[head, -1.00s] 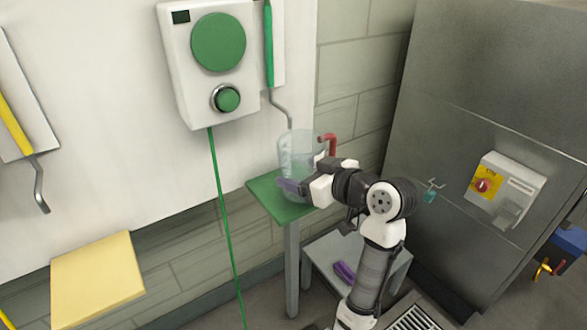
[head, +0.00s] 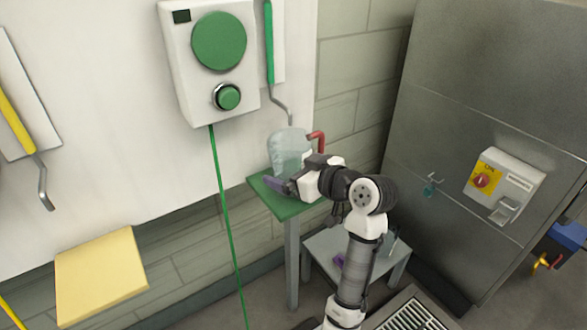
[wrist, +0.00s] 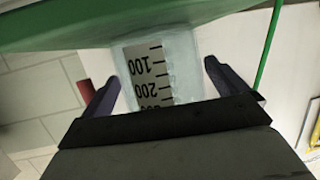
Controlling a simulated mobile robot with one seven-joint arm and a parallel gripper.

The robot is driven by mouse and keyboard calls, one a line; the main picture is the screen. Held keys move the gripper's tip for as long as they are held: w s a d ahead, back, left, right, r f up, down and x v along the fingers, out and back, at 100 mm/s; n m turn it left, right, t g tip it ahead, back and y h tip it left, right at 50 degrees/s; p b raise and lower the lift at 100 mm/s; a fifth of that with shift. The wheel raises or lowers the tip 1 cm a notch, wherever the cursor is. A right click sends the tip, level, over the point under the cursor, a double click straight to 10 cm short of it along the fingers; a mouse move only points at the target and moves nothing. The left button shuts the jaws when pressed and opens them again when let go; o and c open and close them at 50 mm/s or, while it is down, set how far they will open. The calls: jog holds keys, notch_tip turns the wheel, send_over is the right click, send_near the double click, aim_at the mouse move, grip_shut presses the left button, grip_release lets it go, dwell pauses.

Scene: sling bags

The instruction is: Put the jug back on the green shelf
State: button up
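The jug (head: 290,150) is clear, with a red handle (head: 317,140) on its right. It is at the green shelf (head: 285,208) and looks slightly tilted in the head view. My gripper (head: 283,187) is at its lower part, with the two dark purple fingers on opposite sides. Contact between the jug's base and the shelf is not clear.
A white wall box (head: 205,105) with green discs hangs above the shelf, beside a green-handled hook (head: 269,50). A grey stool (head: 330,245) stands below right. A yellow shelf (head: 100,275) is at the left. A grey metal cabinet (head: 440,110) stands to the right.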

jog(key=shift+d+r, duration=0.1)
jog(key=shift+r, duration=0.1)
jog(key=b+v, duration=0.1)
jog(key=v, duration=1.1)
jog(key=shift+b, duration=0.4)
